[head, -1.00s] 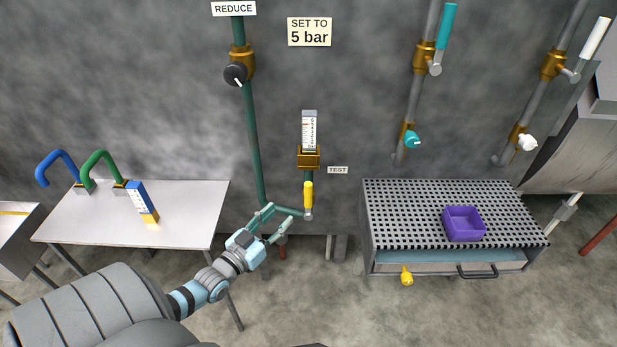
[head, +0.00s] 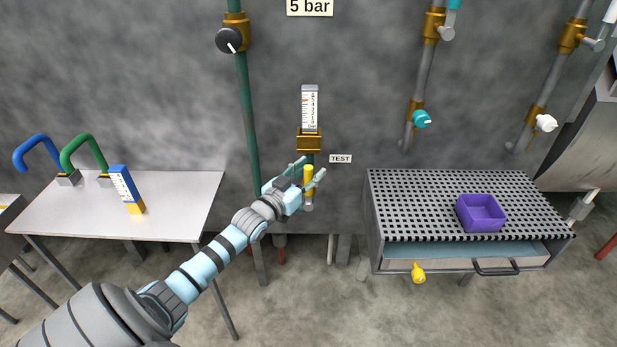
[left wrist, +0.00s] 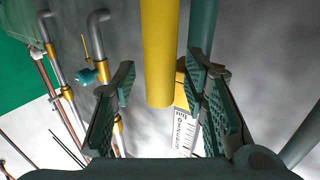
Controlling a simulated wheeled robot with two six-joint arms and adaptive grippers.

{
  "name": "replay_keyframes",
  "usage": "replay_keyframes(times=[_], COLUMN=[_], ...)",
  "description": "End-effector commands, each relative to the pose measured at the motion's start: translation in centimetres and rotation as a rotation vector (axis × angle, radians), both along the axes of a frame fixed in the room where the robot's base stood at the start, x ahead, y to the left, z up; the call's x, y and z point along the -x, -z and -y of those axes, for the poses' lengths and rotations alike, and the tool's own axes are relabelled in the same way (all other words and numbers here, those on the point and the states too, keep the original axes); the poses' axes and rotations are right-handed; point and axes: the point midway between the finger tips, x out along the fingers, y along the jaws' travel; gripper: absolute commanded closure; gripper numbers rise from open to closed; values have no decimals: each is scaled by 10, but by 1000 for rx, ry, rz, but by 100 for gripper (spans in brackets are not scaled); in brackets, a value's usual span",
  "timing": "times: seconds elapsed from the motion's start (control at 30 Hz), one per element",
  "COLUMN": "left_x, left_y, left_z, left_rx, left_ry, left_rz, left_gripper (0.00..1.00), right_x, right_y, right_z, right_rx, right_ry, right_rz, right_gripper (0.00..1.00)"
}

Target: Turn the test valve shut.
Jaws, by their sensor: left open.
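The test valve's yellow handle (head: 308,184) points up along its green pipe, beside the TEST label (head: 340,159) in the head view. In the left wrist view the yellow handle (left wrist: 159,55) hangs into the picture between my open fingers, apart from the left one; whether it touches the right one I cannot tell. My left gripper (head: 309,170) is open at the handle. A gauge (head: 310,108) with a brass base stands above the valve; part of its scale shows in the left wrist view (left wrist: 184,136). My right gripper is not in view.
A white table (head: 180,190) on the left holds blue and green hoops and a blue gauge. On the right, a perforated bench (head: 400,205) carries a purple tray (head: 480,226). A black knob (head: 229,40) sits on the green pipe. Teal and white valves are at the right.

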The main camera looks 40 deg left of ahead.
Motion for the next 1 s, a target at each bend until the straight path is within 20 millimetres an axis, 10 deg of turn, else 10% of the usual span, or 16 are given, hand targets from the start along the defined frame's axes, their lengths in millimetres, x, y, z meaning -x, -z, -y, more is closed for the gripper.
replay_keyframes(times=[0.33, 1.0], left_x=[0, 7], left_y=[-1, 3], left_z=[0, -11], left_rx=[0, 82], left_ry=[0, -1], left_rz=[0, 61], left_gripper=[100, 100], right_x=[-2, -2], right_y=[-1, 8], right_z=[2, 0], right_rx=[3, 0], right_ry=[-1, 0], right_rz=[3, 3], right_gripper=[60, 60])
